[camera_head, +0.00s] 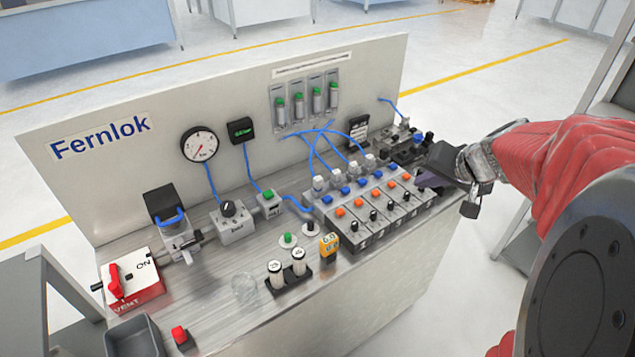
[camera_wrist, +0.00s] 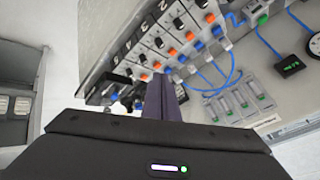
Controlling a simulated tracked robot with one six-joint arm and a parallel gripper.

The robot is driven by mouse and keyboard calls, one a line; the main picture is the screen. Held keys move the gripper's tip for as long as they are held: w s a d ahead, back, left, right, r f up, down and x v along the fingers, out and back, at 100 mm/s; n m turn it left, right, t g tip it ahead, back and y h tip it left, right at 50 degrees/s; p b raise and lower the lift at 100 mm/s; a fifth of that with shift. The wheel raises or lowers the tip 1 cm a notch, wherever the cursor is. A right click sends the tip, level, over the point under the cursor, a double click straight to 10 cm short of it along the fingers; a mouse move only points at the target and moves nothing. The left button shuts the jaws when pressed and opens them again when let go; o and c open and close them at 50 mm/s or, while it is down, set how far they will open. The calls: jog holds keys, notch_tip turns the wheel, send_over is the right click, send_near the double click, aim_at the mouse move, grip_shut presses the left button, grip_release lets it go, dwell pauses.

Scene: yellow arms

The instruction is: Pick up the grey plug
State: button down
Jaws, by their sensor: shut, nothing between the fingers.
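My gripper (camera_head: 432,180) is at the right end of the valve manifold (camera_head: 372,222), above its edge. In the wrist view its two dark purple fingers (camera_wrist: 162,98) are together with nothing between them. I cannot pick out the grey plug with certainty. Small grey and black fittings (camera_head: 408,146) sit behind the manifold's right end, close to my gripper. In the wrist view a small pale piece (camera_wrist: 119,107) shows just left of the fingers, partly hidden by the gripper body.
Blue tubes (camera_head: 322,150) arch between the manifold and the back panel (camera_head: 120,185).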

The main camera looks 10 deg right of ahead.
jog(key=s+a+r+n+g, duration=0.2)
jog(key=s+a+n, duration=0.25)
jog(key=a, duration=0.85)
jog(key=s+a+n, duration=0.2)
jog(key=s+a, duration=0.6)
jog(key=s, duration=0.3)
jog(key=shift+s+n+h, duration=0.3)
jog(key=shift+s+n, duration=0.05)
jog(key=shift+s, duration=0.05)
jog(key=c, duration=2.5)
grip_release()
jog(key=shift+a, duration=0.1)
